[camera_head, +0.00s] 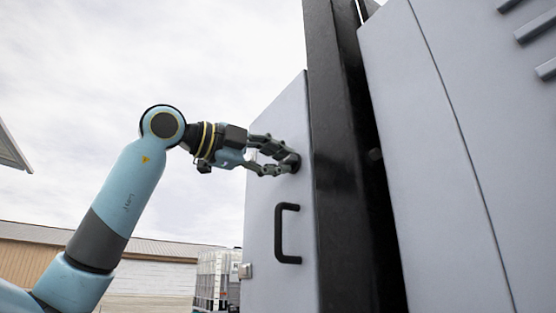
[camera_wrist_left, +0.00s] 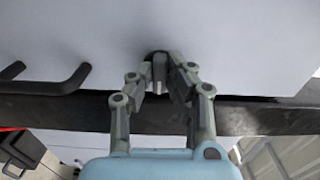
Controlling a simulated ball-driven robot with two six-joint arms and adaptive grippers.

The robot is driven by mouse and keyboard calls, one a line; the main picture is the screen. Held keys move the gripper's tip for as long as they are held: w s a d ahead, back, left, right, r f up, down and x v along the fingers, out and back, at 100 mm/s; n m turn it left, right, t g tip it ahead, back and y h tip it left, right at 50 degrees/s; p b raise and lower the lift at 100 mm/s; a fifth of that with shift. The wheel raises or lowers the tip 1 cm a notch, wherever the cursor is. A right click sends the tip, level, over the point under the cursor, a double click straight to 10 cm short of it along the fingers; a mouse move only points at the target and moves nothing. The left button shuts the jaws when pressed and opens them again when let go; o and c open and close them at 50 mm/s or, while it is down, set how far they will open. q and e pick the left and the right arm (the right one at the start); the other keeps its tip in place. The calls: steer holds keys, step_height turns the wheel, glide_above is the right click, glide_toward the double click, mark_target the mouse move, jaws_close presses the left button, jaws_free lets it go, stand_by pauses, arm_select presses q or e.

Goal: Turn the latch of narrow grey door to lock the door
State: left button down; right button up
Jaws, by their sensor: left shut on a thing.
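The narrow grey door (camera_head: 262,205) stands upright in the head view, beside a black post. Its black bar handle (camera_head: 288,233) is below the latch, and it also shows at the left of the left wrist view (camera_wrist_left: 45,85). My left gripper (camera_head: 292,162) is at the door's upper part, its fingers closed around the latch (camera_wrist_left: 159,68). In the head view the fingers mostly hide the latch. In the left wrist view the latch is a small grey knob on a dark round base, between the fingertips. My right gripper is in neither view.
A black post (camera_head: 345,160) stands right of the door, with a large grey panel (camera_head: 450,150) beyond it. A caged white container (camera_head: 215,278) and a low building (camera_head: 140,270) stand behind at the lower left. Open space lies left of the door.

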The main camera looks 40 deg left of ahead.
arm_select(q)
steer(key=c, duration=1.3)
jaws_free()
